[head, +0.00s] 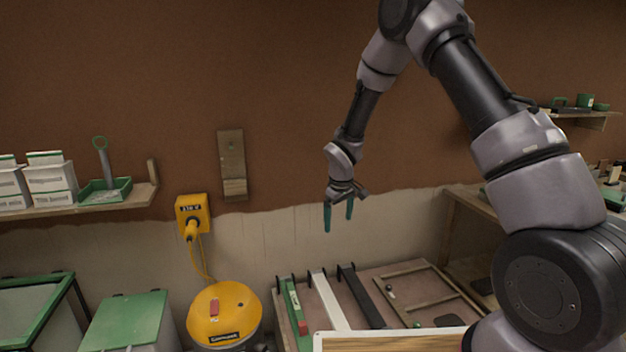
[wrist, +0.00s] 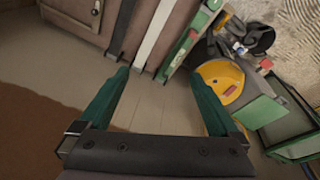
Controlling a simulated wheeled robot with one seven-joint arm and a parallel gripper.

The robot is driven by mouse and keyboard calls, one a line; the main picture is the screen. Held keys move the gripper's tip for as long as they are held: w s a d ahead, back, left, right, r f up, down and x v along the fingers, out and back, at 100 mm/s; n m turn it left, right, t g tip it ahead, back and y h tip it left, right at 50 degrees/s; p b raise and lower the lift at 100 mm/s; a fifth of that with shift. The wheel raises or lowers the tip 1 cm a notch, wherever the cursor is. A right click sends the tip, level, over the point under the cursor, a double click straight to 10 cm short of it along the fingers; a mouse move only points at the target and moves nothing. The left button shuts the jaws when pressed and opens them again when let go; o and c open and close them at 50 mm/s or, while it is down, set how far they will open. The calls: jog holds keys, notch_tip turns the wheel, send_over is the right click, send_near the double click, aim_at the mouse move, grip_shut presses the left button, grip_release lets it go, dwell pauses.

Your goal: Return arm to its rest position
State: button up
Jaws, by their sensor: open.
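My gripper (head: 338,216) hangs in the air in front of the wall, fingers pointing down. Its two teal fingers are apart and nothing is between them. In the wrist view my gripper (wrist: 160,95) also shows open and empty, with bare floor or wall surface beyond it. My arm rises from the lower right, bends at the top of the head view and comes down to the gripper.
A yellow vacuum (head: 224,314) stands below a yellow socket box (head: 192,214). A board with levels and bars (head: 420,290) lies below the gripper. A shelf (head: 85,207) with boxes is at left, another shelf (head: 590,115) at right. Air around the gripper is clear.

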jog(key=s+d+r+m+t, duration=0.1)
jog(key=s+d+r+m, duration=0.2)
jog(key=r, duration=0.6)
jog(key=s+d+r+m, duration=0.1)
jog(key=s+d+r, duration=0.2)
jog(key=d+r, duration=0.35)
jog(key=s+d+r+m+t, duration=0.1)
jog(key=s+d+r+m, duration=0.15)
jog(key=r, duration=0.75)
jog(key=s+d+r+m+t, duration=0.1)
jog(key=s+r, duration=0.2)
jog(key=s, duration=0.4)
jog(key=s+d+r+m+t+y, duration=0.1)
jog(key=s+r, duration=0.3)
jog(key=s, duration=0.4)
jog(key=s+d+r+m+y, duration=0.1)
jog(key=s+d+r+m, duration=0.2)
jog(key=s, duration=0.4)
jog(key=shift+s+r+t, duration=0.2)
jog(key=shift+r+t, duration=0.2)
